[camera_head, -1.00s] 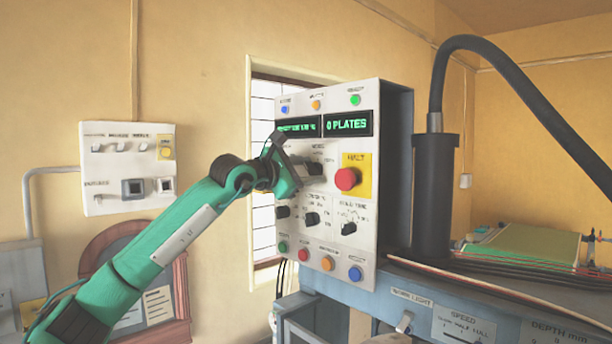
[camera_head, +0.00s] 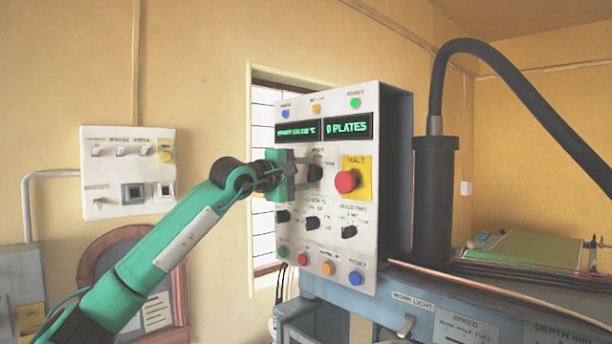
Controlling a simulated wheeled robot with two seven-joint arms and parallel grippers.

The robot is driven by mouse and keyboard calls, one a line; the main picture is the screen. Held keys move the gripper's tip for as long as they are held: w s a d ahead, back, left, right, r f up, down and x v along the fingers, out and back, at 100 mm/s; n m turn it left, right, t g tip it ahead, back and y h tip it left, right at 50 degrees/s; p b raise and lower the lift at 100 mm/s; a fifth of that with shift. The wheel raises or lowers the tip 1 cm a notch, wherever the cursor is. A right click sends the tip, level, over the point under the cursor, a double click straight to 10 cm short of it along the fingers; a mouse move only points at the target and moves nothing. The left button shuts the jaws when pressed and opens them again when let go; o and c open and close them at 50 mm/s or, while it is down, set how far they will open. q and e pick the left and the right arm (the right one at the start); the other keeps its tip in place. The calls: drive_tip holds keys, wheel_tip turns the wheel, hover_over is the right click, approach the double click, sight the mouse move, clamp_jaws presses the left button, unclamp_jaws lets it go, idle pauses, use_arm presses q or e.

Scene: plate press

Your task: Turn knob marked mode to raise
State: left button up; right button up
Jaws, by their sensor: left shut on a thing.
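The control panel (camera_head: 352,225) is a pale upright box with displays, knobs and buttons. The dark mode knob (camera_head: 315,173) sits at the upper left of its face, left of the red halt button (camera_head: 346,181), with small lettering above it. My left gripper (camera_head: 304,173) reaches it from the left and is shut on it. The gripper's fingers and body hide part of the knob and the printing around it, so I cannot read its setting. My right gripper is not in view.
Below are more black knobs, including one at lower centre (camera_head: 312,223) and one at right (camera_head: 348,231), then a row of coloured buttons. A thick black hose (camera_head: 437,120) rises right of the panel. A switch box (camera_head: 128,172) hangs on the left wall.

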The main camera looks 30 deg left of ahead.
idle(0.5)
use_arm(q)
drive_tip(key=o, duration=1)
drive_tip(key=shift+d, duration=0.1)
drive_tip(key=shift+s, duration=0.1)
drive_tip(key=shift+s+a+f+b, duration=0.1)
drive_tip(key=shift+s+a+b, duration=0.1)
drive_tip(key=shift+s+b, duration=0.15)
drive_tip(key=b+v, duration=0.5)
drive_tip(key=v, duration=0.8)
drive_tip(key=shift+w, duration=0.1)
